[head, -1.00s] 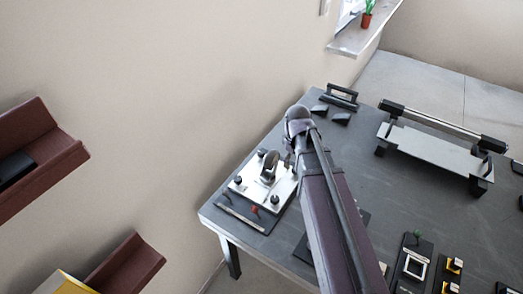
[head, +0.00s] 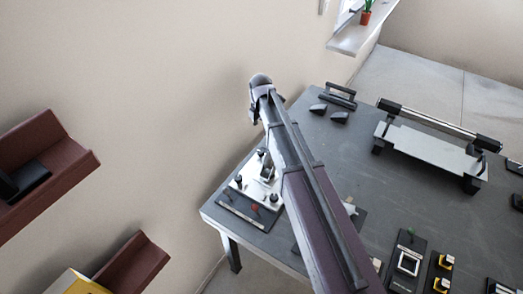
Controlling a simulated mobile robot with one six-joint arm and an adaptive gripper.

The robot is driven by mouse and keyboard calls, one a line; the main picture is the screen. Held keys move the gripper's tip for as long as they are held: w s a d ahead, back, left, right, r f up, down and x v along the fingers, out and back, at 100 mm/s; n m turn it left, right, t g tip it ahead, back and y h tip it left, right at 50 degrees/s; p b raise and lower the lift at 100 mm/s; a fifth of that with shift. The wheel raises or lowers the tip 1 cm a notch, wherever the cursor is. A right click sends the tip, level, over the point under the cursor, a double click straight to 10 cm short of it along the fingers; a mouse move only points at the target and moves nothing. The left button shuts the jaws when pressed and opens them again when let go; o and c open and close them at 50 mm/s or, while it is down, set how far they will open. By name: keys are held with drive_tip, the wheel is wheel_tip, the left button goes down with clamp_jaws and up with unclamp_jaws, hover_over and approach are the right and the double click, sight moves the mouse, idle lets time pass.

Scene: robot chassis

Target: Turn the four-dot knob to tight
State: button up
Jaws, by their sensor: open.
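A white plate (head: 244,191) with several black knobs sits on a dark base at the table's left corner. The dots on the knobs are too small to read, so I cannot tell which knob has four. One black knob (head: 238,180) stands at the plate's left edge and another (head: 273,198) near its front corner. My gripper (head: 254,116) is at the far end of my arm, above and beyond the plate, apart from it. It is small and partly hidden by my wrist, and appears empty. My arm covers the plate's right side.
The grey table (head: 345,150) carries dark blocks and a handle (head: 338,96) at the back, and a silver tray with a bar (head: 430,150) at right. Small panels (head: 407,262) stand along the front. Red-brown shelves (head: 45,165) are on the left wall.

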sight(261, 152)
drive_tip(key=shift+f, duration=0.1)
idle(0.5)
wheel_tip(261, 152, down, 14)
drive_tip(key=b, duration=1.3)
drive_tip(key=shift+r+b, duration=0.25)
drive_tip(key=shift+b, duration=0.15)
clamp_jaws()
drive_tip(key=shift+d, duration=0.3)
drive_tip(key=shift+a, duration=0.25)
